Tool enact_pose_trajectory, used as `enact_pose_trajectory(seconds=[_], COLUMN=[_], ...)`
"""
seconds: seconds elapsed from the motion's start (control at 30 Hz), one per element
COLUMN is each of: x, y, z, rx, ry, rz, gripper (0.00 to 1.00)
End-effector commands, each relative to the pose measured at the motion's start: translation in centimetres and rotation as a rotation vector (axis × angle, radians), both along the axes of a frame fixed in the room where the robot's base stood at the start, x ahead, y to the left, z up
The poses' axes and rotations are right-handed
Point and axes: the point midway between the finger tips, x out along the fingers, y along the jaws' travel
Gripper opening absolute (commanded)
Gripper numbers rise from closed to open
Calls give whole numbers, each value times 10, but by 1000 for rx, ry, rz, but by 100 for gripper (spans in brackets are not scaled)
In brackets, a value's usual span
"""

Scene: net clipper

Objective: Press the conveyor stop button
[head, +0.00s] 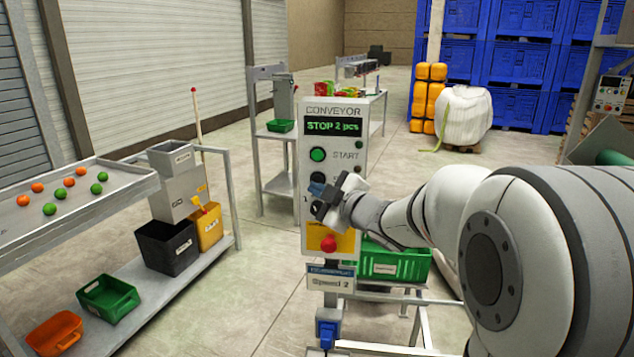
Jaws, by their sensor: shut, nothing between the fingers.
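The conveyor control box (348,130) is a pale upright panel in the middle of the head view, with a green display (333,126) reading "STOP 2 pcs". The green START button (317,155) is fully visible. Below it is a dark round button (318,178), its label mostly covered by my gripper; I take it for the stop button. My gripper (317,189) is shut and empty, its tips over the panel at the lower edge of this button. I cannot tell whether they touch it. A red button (328,243) on a yellow plate sits lower down.
A green crate (398,265) stands behind the panel at right. At left are a tray (120,178) of orange and green balls and a shelf with bins (167,245). A blue switch (327,333) is on the post below. Open floor lies between the benches.

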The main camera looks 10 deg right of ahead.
Motion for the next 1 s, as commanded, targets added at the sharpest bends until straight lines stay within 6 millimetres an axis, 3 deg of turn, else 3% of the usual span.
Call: enact_pose_trajectory(seconds=[0.4, 1.0], x=[-38, -42], y=[12, 13], z=[0, 0], rx=[0, 0], ry=[-2, -1], rz=[0, -1], gripper=[0, 0])
